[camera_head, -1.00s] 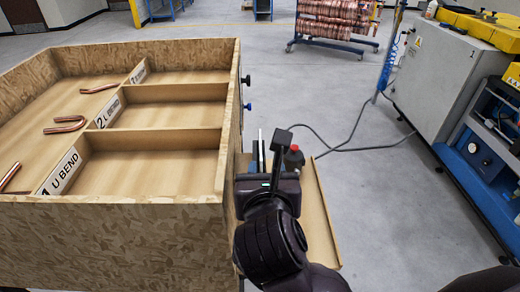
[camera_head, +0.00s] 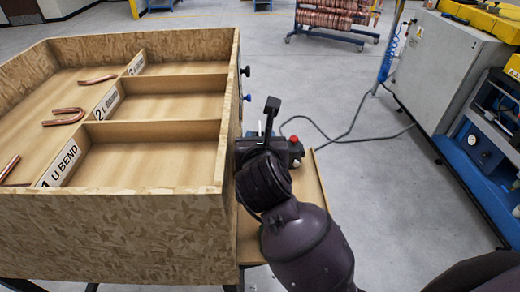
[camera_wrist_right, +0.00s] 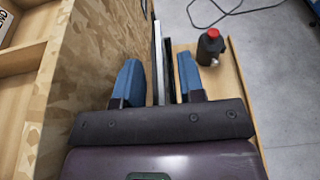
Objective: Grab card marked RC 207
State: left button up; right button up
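Thin upright cards or plates (camera_wrist_right: 158,62), seen edge-on in pale and dark, stand on the wooden side shelf close to the crate wall in the right wrist view. No RC 207 marking can be read. My right gripper (camera_wrist_right: 160,78) is open, with one blue finger on each side of them. A gap shows on the left; the right finger is close, and contact cannot be told. In the head view the right gripper (camera_head: 268,143) is over the side shelf, and its own body hides the cards. My left gripper is not in view.
The chipboard crate (camera_head: 110,222) stands at left, with labelled compartments and bent copper tubes (camera_head: 66,116). A dark bottle with a red cap (camera_wrist_right: 209,48) stands on the side shelf (camera_head: 309,185), right of the gripper. A grey cabinet (camera_head: 440,70) is at right; open floor lies between.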

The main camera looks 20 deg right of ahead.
jog(key=shift+w+d+f, duration=0.1)
jog(key=shift+w, duration=0.25)
grip_shut()
